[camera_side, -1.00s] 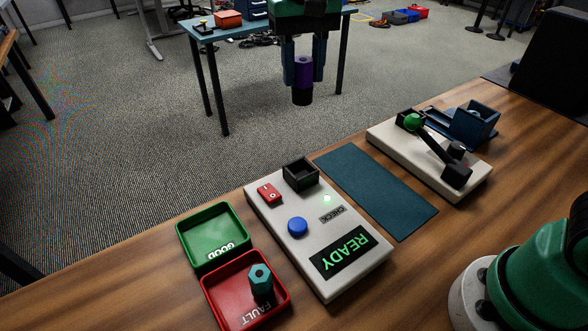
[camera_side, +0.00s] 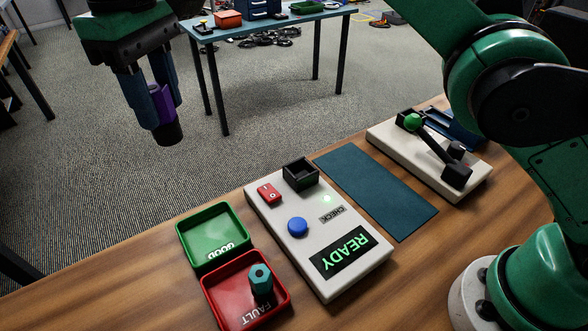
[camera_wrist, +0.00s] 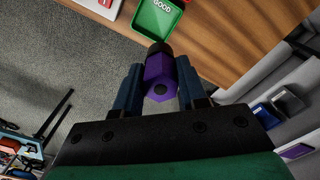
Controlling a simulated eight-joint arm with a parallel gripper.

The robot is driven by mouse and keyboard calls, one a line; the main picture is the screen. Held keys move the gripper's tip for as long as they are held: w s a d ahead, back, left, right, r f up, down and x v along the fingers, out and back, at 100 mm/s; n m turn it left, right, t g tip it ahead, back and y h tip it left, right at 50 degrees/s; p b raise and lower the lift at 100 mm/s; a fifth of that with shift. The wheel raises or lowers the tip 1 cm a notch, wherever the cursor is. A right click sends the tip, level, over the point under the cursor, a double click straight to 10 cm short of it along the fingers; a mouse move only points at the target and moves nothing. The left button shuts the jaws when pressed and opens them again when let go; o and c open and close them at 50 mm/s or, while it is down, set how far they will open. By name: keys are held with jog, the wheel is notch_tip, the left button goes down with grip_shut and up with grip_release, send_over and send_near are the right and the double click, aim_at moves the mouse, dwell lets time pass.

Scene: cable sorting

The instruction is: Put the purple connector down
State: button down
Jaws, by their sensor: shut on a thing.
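My gripper (camera_side: 146,103) is shut on the purple connector (camera_side: 161,103), which has a black end pointing down. It is held in the air at the upper left in the side view, up and to the left of the green GOOD tray (camera_side: 184,239). In the wrist view the purple connector (camera_wrist: 160,80) sits between my two blue fingers, with the green GOOD tray (camera_wrist: 150,22) beyond it. The red FAULT tray (camera_side: 219,306) holds a teal connector (camera_side: 261,281) standing upright.
The white tester (camera_side: 350,279) shows READY and carries a blue button (camera_side: 297,227), a red switch (camera_side: 269,194) and an empty-looking black socket (camera_side: 300,173). A bare dark teal mat (camera_side: 376,190) lies beside it. A lever unit (camera_side: 472,190) with a green knob stands further right.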

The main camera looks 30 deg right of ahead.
jog(key=shift+s+a+f+n, duration=0.25)
jog(key=shift+a+n, duration=0.15)
jog(key=shift+a, duration=0.15)
notch_tip(320, 180, down, 20)
jog(key=shift+a, duration=0.15)
jog(key=shift+f, duration=0.1)
jog(key=c, duration=0.5)
grip_release()
